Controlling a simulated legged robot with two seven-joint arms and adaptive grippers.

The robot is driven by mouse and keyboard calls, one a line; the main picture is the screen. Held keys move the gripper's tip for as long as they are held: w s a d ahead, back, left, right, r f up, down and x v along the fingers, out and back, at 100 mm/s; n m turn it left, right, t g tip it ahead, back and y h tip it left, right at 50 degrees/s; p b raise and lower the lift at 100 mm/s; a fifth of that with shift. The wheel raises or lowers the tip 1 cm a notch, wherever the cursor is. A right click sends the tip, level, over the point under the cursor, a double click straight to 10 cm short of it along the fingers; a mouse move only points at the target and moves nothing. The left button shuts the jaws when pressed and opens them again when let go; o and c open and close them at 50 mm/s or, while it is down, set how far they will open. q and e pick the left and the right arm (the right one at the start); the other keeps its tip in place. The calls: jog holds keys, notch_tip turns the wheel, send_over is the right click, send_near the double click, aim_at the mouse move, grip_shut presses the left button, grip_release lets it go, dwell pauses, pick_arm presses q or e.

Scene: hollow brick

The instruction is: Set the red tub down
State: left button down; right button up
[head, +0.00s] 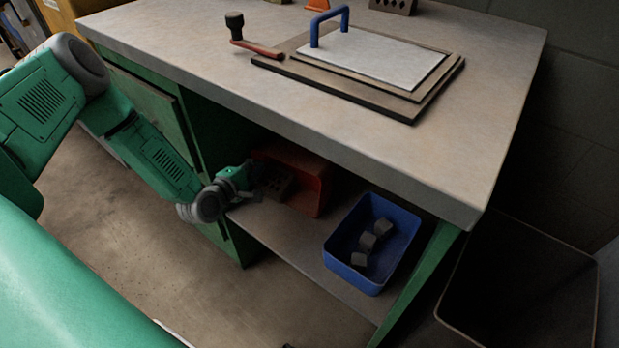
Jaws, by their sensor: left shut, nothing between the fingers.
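The red tub (313,188) is on the shelf under the workbench, in the shade of the bench top. A dark hollow brick (279,183) shows at its left side; I cannot tell whether it is inside the tub or in front of it. My left gripper (256,184) reaches in from the left, just left of the brick and tub. It is shut with nothing between its fingers. Its fingertips are dark and partly lost against the brick. My right gripper is not in view.
A blue tub (336,262) with grey blocks stands on the shelf's right part. The bench top (200,40) overhangs the shelf (290,226). On top are a board with a blue-handled plate (375,60) and a red-handled tool (258,49). A dark bin (518,285) stands right.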

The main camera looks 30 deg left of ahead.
aim_at(319, 180)
pick_arm(q)
jog(key=s+d+f+m+t+h, duration=0.1)
jog(key=d+f+m+h, duration=0.15)
jog(key=d, duration=0.25)
jog(key=d+f+m+t+h, duration=0.1)
jog(key=d+f+m+h, duration=0.1)
jog(key=d+m+h, duration=0.15)
jog(key=shift+m+y, duration=0.3)
jog(key=shift+y, duration=0.1)
jog(key=b+x, duration=0.2)
jog(key=x, duration=0.2)
jog(key=b+x, duration=0.2)
jog(key=x, duration=0.3)
jog(key=shift+a+f, duration=0.1)
jog(key=shift+a, duration=0.1)
jog(key=d, duration=0.2)
jog(key=d+b, duration=0.1)
jog(key=d, duration=0.1)
jog(key=shift+r, duration=0.25)
jog(key=shift+d, duration=0.25)
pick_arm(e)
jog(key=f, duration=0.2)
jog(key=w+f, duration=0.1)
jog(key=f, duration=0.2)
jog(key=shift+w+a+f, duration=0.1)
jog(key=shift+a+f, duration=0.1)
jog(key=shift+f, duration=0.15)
